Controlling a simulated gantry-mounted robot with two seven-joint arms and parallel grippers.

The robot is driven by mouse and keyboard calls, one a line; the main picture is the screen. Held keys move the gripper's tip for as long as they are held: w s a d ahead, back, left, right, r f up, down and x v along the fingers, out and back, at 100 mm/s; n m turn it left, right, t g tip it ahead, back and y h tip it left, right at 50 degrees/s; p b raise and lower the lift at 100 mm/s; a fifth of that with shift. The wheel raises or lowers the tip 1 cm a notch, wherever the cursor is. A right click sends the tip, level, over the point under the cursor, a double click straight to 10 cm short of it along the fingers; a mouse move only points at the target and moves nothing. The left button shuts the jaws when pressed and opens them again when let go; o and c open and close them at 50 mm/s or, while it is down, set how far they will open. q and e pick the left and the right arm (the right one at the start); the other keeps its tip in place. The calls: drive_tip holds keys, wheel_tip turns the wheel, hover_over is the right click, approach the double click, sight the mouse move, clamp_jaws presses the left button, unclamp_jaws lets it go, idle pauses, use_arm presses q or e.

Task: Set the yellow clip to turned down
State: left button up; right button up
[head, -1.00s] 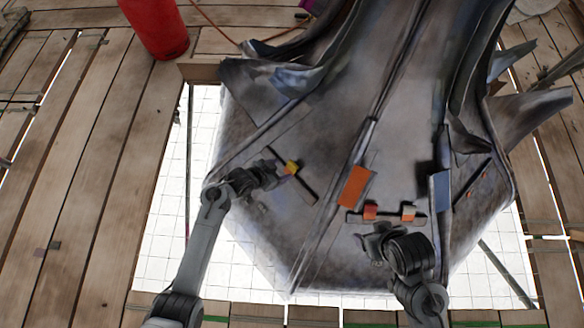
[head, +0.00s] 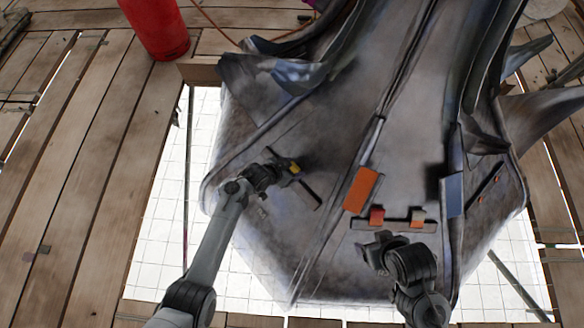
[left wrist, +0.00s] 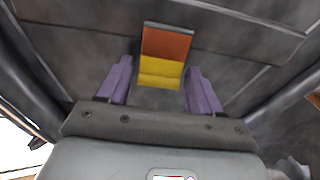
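The yellow clip (head: 295,168) sits on a dark bar on the left part of the grey spire base. In the left wrist view the clip (left wrist: 163,58) has an orange-brown upper part and a yellow lower part. My left gripper (left wrist: 159,68) is open, with one purple finger on each side of the clip and a gap to each. In the head view my left gripper (head: 279,171) is close to the clip and partly hides it. My right gripper (head: 372,246) is below the other bar; its fingers are too small to judge.
A second dark bar (head: 396,225) carries a red clip (head: 377,216) and an orange clip (head: 418,217). An orange plate (head: 361,189) lies between the bars, and a blue plate (head: 451,196) is at right. A red cylinder (head: 156,27) stands on planks at upper left.

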use_arm(q)
drive_tip(key=c, duration=0.8)
drive_tip(key=shift+d+r+y+p, duration=0.1)
drive_tip(key=shift+d+y+p, duration=0.15)
drive_tip(key=shift+p, duration=0.4)
drive_tip(key=shift+w+f+g+y, duration=0.2)
drive_tip(key=shift+g+y, duration=0.15)
drive_tip(key=shift+g, duration=0.05)
drive_tip(key=o, duration=0.9)
